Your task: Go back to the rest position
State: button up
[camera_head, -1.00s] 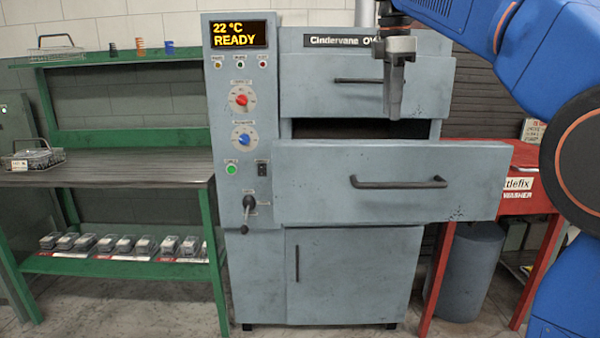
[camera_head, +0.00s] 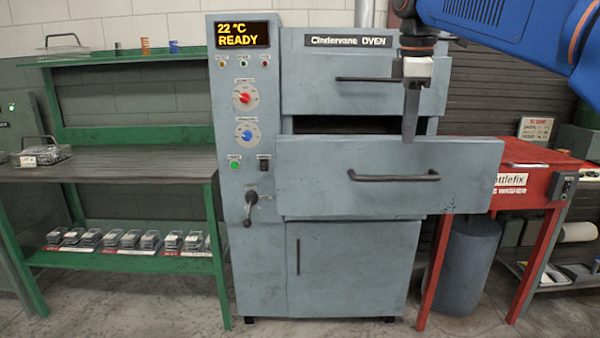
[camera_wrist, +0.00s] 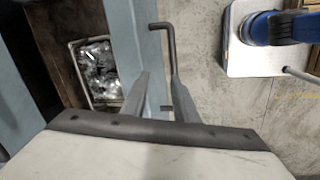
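My gripper (camera_head: 410,138) hangs pointing down in front of the grey oven in the head view. It covers part of the upper drawer front and the dark gap below it. In the wrist view its two fingers (camera_wrist: 162,76) stand apart with nothing held between them. The lower oven drawer (camera_head: 320,180) is pulled out, and its bar handle (camera_head: 395,177) is free of the gripper. The handle also shows in the wrist view (camera_wrist: 167,45). There, a basket (camera_wrist: 75,44) of small shiny metal parts sits inside the drawer.
The oven display (camera_head: 241,34) reads 22 °C READY. A green workbench (camera_head: 110,165) with a wire basket (camera_head: 42,155) stands left, with several small boxes on its lower shelf. A red washer table (camera_head: 515,165) stands right, with a grey bin (camera_head: 468,265) beneath.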

jog(key=s+d+f+m+t, duration=0.1)
jog(key=s+f+m, duration=0.4)
jog(key=s+f, duration=0.3)
jog(key=s+d+f+m, duration=0.2)
jog(key=s+f+m, duration=0.3)
jog(key=s+f, duration=0.4)
jog(key=s+d+f+m+t, duration=0.1)
jog(key=s+f+m, duration=0.3)
jog(key=s+f, duration=0.5)
notch_tip(320, 180, down, 9)
jog(key=shift+s+d+f+m+t+y, duration=0.1)
jog(key=shift+s+d+m+t+y, duration=0.2)
jog(key=shift+d, duration=0.45)
jog(key=shift+w, duration=0.1)
